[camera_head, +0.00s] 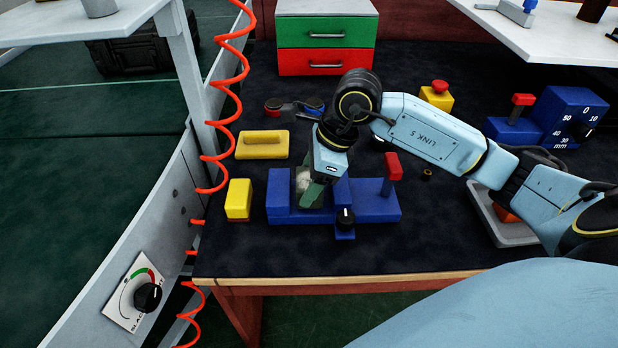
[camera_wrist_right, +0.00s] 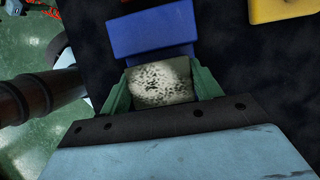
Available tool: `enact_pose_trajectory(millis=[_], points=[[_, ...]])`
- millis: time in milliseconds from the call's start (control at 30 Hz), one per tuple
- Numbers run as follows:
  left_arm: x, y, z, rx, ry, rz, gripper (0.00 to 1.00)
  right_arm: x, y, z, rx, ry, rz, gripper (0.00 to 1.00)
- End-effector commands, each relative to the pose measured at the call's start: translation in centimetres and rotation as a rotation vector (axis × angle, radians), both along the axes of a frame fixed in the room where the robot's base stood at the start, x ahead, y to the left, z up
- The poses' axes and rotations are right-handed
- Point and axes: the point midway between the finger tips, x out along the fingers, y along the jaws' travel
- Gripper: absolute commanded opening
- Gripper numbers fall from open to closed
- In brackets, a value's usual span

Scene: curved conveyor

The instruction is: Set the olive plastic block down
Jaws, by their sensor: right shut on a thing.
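My right gripper (camera_head: 311,188) points down over the blue fixture (camera_head: 375,205), its green fingers around a pale block (camera_head: 303,178). In the right wrist view, the gripper (camera_wrist_right: 163,88) is shut on this block (camera_wrist_right: 160,82), which looks off-white with dark speckles rather than olive. The blue fixture (camera_wrist_right: 150,35) shows just beyond the fingers there. The block is at the fixture's left part; I cannot tell whether its underside touches it. No other olive block is visible. My left gripper is not in view.
The fixture has a red lever (camera_head: 393,167) and a black knob (camera_head: 345,218). A yellow block (camera_head: 238,199) and a yellow handled piece (camera_head: 262,146) lie to the left. A grey tray (camera_head: 497,228) stands at right. The dark mat (camera_head: 440,250) is clear in front.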

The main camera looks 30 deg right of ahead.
Motion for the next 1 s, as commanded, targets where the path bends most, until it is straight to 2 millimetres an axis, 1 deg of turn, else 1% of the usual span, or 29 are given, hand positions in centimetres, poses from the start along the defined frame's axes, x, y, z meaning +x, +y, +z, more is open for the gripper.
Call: enact_pose_trajectory(millis=[100,133,267,667,767,1000], points=[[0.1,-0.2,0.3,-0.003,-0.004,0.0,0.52,0.0,0.0,-0.2,0.0,0.0,0.0,0.34],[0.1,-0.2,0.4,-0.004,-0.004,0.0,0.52,0.0,0.0,-0.2,0.0,0.0,0.0,0.67],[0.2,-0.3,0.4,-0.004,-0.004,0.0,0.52,0.0,0.0,-0.1,0.0,0.0,0.0,0.84],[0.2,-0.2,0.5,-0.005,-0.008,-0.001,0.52,0.0,0.0,0.1,0.0,0.0,0.0,0.85],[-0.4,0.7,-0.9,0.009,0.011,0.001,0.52,-0.2,-0.6,1.6,-0.004,-0.002,-0.002,0.85],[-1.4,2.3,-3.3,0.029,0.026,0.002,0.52,-1.3,-2.3,6.7,-0.004,-0.003,-0.001,0.85]])
